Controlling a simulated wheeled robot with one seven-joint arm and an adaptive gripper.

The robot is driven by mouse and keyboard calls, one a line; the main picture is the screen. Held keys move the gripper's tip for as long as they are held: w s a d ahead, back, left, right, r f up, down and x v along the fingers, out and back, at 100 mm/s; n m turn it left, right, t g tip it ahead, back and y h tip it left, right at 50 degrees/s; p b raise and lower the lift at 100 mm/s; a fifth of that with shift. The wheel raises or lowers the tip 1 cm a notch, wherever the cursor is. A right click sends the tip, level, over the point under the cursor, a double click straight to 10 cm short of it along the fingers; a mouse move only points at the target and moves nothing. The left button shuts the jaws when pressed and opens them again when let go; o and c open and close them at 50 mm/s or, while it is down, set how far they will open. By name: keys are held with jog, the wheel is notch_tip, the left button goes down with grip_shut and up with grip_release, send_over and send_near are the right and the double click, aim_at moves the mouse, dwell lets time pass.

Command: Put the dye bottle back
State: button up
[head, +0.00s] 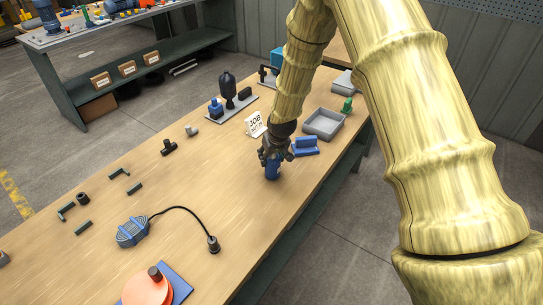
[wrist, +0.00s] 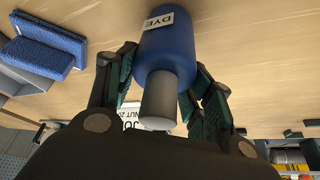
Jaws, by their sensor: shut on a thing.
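The dye bottle (head: 272,172) is a blue cylinder with a grey neck and stands roughly upright over the wooden bench. In the wrist view the blue bottle (wrist: 168,50) shows its white "DYE" label. My gripper (head: 274,158) is shut on it, with dark green-padded fingers on both sides of the bottle. I cannot tell whether its base touches the bench. A blue stepped block (head: 305,147) lies just to the right of the bottle, apart from it; it also shows at the upper left of the wrist view (wrist: 42,54).
A grey tray (head: 323,124) and a green item (head: 347,105) stand behind the blue block. A white "JOB" card (head: 255,124) stands behind my gripper. A black pump unit (head: 227,88) is farther back. The bench between is mostly clear.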

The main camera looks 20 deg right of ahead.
jog(key=o, duration=1.2)
jog(key=shift+f, duration=0.1)
jog(key=shift+b+v, duration=1)
jog(key=shift+v, duration=5.1)
